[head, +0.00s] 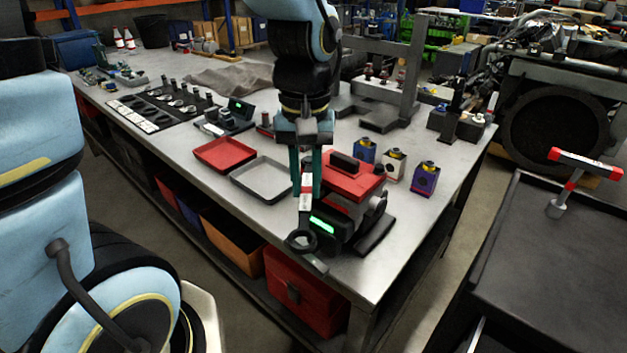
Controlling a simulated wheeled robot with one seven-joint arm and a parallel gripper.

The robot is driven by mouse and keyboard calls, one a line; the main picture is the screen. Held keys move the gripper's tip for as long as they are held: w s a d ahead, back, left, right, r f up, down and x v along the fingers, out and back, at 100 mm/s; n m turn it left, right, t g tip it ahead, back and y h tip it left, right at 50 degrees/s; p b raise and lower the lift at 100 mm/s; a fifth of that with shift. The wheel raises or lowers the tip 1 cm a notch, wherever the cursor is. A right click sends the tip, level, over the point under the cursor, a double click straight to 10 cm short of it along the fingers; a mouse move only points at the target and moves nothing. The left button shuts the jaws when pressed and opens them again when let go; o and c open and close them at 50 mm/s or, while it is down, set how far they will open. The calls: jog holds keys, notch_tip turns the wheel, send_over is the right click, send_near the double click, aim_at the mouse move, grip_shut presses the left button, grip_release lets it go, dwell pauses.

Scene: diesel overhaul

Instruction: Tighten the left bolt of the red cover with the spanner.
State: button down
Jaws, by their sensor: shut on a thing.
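My gripper (306,182) hangs at the left side of the red cover (352,186), its two teal fingers pointing down. It is shut on the spanner (304,216), which has a red and white band between the fingers. The spanner's dark ring end (301,241) is at the lower left, by the front of the dark unit with a lit green display (322,225). I cannot tell whether the ring touches anything. The left bolt cannot be made out; the gripper and spanner cover part of that side.
A red tray (224,150) and a grey tray (258,198) lie left of the gripper. A press-like frame (405,85) stands behind. The bench (375,275) is bare at its front right corner.

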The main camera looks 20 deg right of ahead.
jog(key=shift+r, duration=0.9)
jog(key=shift+s+d+n, duration=0.15)
jog(key=shift+d+n, duration=0.4)
jog(key=shift+n, duration=0.15)
jog(key=shift+s+d+n, duration=0.15)
jog(key=shift+d+n, duration=0.4)
jog(key=shift+n, duration=0.15)
jog(key=shift+d+n, duration=1.15)
jog(key=shift+n, duration=0.05)
jog(key=d+n, duration=0.2)
jog(key=shift+w+d+n+b, duration=0.15)
jog(key=shift+n+b, duration=0.15)
jog(key=shift+b, duration=0.05)
